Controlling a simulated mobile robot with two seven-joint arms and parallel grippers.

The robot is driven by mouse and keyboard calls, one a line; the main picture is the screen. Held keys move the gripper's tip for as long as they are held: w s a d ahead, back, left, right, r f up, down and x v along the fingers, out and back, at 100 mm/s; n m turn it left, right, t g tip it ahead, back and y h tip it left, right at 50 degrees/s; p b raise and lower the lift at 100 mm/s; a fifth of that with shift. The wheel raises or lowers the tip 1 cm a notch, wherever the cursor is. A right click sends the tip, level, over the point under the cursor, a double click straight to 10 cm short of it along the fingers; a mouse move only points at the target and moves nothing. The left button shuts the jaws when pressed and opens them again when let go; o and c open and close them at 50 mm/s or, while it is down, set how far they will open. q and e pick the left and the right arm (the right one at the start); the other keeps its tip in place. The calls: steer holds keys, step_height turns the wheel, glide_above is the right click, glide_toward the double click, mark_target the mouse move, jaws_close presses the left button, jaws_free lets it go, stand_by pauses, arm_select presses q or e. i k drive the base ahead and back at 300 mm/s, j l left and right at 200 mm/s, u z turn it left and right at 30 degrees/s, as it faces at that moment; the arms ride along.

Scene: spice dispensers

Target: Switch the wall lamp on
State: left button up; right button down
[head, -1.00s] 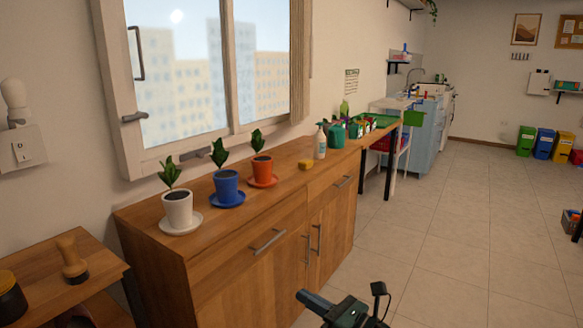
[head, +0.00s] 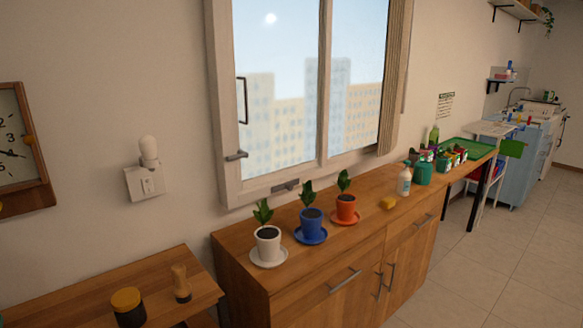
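The wall lamp is a pale bulb (head: 148,151) on a white wall plate, left of the window in the head view. Its rocker switch (head: 147,185) sits on the plate below the bulb. The bulb looks unlit, with no glow on the wall around it. Neither of my grippers shows in the head view now.
Below the lamp stands a low wooden table (head: 60,304) with a dark jar (head: 128,307) and a wooden stamp-like tool (head: 180,284). A wooden cabinet (head: 290,283) with several potted plants stands under the window (head: 290,110). A clock (head: 15,150) hangs at left. Open floor (head: 480,275) lies at right.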

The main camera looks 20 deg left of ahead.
mark_target(147, 182)
steer(key=k+u, duration=0.1)
steer(key=u, duration=1.25)
